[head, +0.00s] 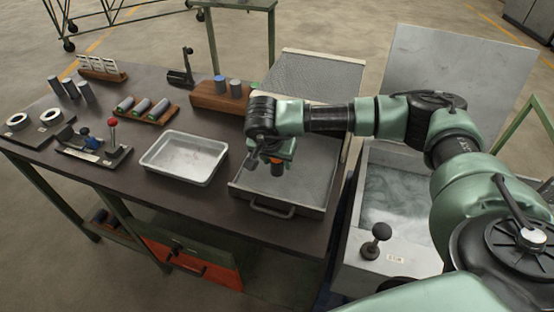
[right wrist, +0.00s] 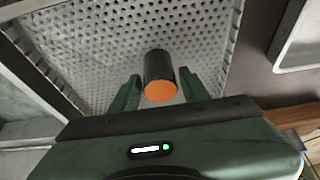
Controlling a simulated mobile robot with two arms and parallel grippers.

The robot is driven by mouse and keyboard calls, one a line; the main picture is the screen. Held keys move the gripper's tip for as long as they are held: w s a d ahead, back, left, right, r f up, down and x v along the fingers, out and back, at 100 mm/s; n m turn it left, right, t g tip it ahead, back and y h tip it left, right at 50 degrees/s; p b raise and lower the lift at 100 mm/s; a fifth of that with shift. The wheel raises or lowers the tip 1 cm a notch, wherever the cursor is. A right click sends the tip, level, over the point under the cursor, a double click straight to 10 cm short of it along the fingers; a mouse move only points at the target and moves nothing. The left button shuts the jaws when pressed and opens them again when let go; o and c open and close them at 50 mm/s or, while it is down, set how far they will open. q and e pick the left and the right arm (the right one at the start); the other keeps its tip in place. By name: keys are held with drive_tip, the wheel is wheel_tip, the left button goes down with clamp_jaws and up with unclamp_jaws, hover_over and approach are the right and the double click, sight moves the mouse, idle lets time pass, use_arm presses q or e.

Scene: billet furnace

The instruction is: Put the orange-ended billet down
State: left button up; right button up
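The orange-ended billet (right wrist: 160,68) is a dark cylinder with an orange top face. It stands over the perforated tray (right wrist: 90,45), its orange end towards the wrist camera. In the head view the billet (head: 277,168) shows just below my right gripper (head: 272,158), over the tray with a front handle (head: 245,186). In the right wrist view my right gripper (right wrist: 160,90) has one finger on each side of the billet, with a narrow gap showing at both sides, so it looks open around it. The billet's foot is hidden. My left gripper is out of view.
An empty metal pan (head: 184,158) stands left of the perforated tray. A wooden block (head: 218,97) with short cylinders is behind it, and a rack with several billets (head: 146,110) is further left. An open bin (head: 395,195) lies to the right.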

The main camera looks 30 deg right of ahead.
drive_tip(key=shift+o, duration=0.4)
drive_tip(key=shift+r, duration=0.1)
drive_tip(key=shift+r, duration=0.15)
drive_tip(key=b+v, duration=0.2)
drive_tip(key=v, duration=0.9)
drive_tip(key=shift+r, duration=0.4)
drive_tip(key=shift+s, duration=0.1)
